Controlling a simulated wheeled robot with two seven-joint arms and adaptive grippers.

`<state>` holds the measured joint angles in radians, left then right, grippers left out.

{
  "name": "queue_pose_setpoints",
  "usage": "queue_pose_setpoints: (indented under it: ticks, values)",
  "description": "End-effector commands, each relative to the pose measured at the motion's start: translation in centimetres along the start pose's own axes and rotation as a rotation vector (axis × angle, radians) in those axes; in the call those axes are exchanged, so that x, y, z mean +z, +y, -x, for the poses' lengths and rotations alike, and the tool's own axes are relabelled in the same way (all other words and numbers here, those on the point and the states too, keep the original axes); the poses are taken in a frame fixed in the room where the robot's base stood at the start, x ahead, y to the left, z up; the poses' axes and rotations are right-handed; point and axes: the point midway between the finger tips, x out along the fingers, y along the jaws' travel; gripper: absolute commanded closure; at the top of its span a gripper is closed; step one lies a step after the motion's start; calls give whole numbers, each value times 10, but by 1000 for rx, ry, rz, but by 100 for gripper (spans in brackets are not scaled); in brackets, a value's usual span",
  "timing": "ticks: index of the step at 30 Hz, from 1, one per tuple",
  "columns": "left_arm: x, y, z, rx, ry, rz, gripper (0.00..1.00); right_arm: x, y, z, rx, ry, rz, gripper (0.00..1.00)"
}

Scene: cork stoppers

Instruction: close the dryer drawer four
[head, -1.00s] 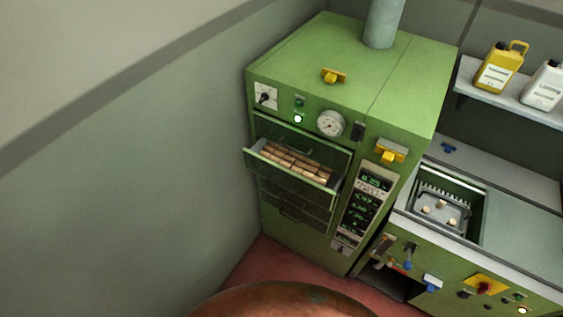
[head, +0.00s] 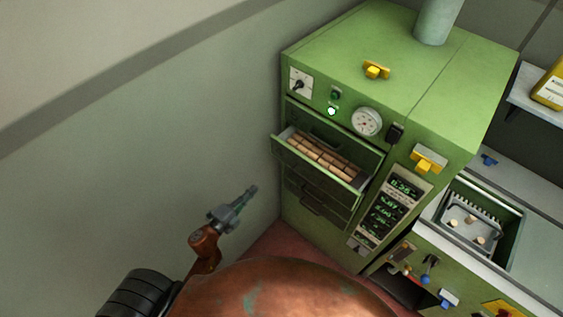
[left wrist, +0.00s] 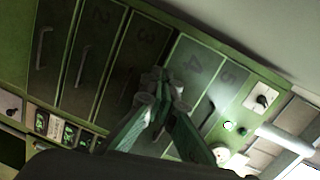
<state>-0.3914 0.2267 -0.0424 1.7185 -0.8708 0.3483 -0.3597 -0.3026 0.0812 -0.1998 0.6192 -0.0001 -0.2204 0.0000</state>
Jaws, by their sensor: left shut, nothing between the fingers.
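The green dryer (head: 335,60) stands against the wall, with drawers stacked in its front. Drawer four (head: 308,166), second from the top, is pulled out and holds rows of cork stoppers (head: 325,156). The other visible drawers look flush. In the left wrist view the faces are numbered, and drawer four (left wrist: 194,66) lies between 3 and 5, partly behind the fingers. My left gripper (head: 251,190) is shut and empty, in front of the dryer, left of and lower in the picture than drawer four, apart from it. It also shows in the left wrist view (left wrist: 160,84). My right gripper is out of view.
A grey wall (head: 130,150) runs close along the dryer's left side. A dial gauge (head: 367,121), a lit green lamp and a switch sit above the drawers. Right of the dryer is a bench with a sunken basin (head: 487,212) holding a few corks.

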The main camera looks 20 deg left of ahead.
Motion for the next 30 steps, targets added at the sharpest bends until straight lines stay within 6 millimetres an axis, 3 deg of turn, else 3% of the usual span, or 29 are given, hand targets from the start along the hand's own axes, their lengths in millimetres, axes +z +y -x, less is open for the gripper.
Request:
queue_pose_setpoints:
  ticks: [1,3,6,11,24,30]
  values:
    - [-12,-24,0,-34,34,-63,100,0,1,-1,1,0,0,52]
    - [-25,-45,1,-63,66,-128,100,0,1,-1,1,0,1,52]
    - [-34,-60,0,-83,87,-172,100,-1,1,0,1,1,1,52]
    - [-38,-65,-18,-89,93,-181,100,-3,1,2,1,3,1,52]
    - [-46,-71,-104,-87,90,-176,100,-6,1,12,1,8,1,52]
    - [-48,-71,-129,-86,89,-175,100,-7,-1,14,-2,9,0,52]
